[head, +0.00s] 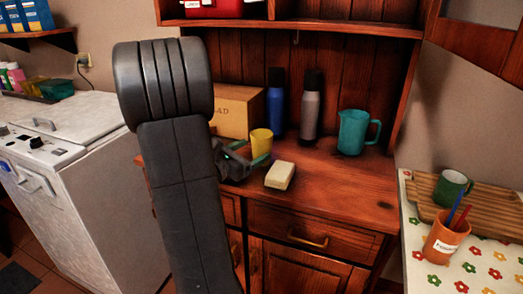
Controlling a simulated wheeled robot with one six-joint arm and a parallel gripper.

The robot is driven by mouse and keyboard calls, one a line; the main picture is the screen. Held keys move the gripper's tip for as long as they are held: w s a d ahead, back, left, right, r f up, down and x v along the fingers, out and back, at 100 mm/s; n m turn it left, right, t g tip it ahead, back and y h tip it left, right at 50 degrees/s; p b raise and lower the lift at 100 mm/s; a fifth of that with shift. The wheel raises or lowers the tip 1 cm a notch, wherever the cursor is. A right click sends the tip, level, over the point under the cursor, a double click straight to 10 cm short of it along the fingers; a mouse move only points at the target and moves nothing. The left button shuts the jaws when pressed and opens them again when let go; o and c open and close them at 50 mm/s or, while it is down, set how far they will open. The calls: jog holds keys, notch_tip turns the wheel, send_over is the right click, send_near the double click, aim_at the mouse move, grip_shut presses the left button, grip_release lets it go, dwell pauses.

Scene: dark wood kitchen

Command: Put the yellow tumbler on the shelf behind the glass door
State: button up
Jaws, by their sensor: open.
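The yellow tumbler (261,142) stands upright on the wooden hutch counter, in front of a cardboard box. My gripper (251,158) is open, low over the counter at the tumbler's near left side. Its fingers overlap the tumbler's lower part in the picture; I cannot tell whether they touch it. A shelf (300,27) runs across the hutch above the counter. A door with a glass pane (483,14) stands swung open at the upper right; only its lower part shows.
A butter-coloured block (280,176) lies just right of my gripper. A blue bottle (276,108), a grey bottle (311,110) and a teal pitcher (353,132) stand behind. The bread box (237,109) is at left. The counter's front right is clear.

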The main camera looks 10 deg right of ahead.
aim_at(265, 144)
jog(key=shift+p+x, duration=0.3)
jog(key=shift+x, duration=2.65)
jog(key=shift+s+d+r, duration=0.1)
jog(key=shift+s, duration=0.1)
jog(key=c, duration=1.1)
